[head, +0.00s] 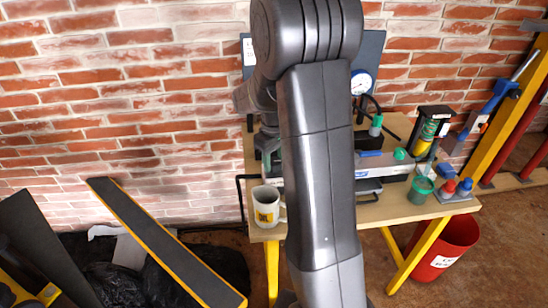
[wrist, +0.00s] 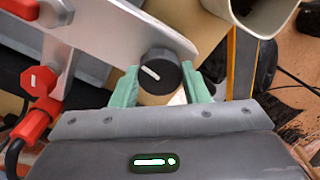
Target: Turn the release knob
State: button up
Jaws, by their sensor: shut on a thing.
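The release knob (wrist: 160,72) is round and black with a white pointer line on its face. In the wrist view it sits at the end of a grey metal bar (wrist: 130,30), its line slanting from upper left to lower right. My gripper (wrist: 162,88) has its green fingertips on the left and right sides of the knob and is shut on it. In the head view my arm covers the knob and most of the gripper.
A white mug (head: 267,206) stands at the wooden bench's (head: 400,212) front left edge, close right of the gripper in the wrist view (wrist: 258,14). Red fittings (wrist: 38,100) lie left of the knob. A pressure gauge (head: 361,83), bottles and a green jar (head: 420,190) stand farther right.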

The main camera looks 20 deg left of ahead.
aim_at(274, 161)
jog(key=shift+n, duration=0.8)
jog(key=o, duration=1)
jog(key=shift+r, duration=0.1)
notch_tip(274, 161, up, 14)
jog(key=shift+f+p, duration=0.15)
jog(key=shift+p, duration=0.3)
jog(key=shift+f, duration=0.1)
notch_tip(274, 161, down, 14)
jog(key=shift+r+b, duration=0.1)
jog(key=shift+b, duration=0.25)
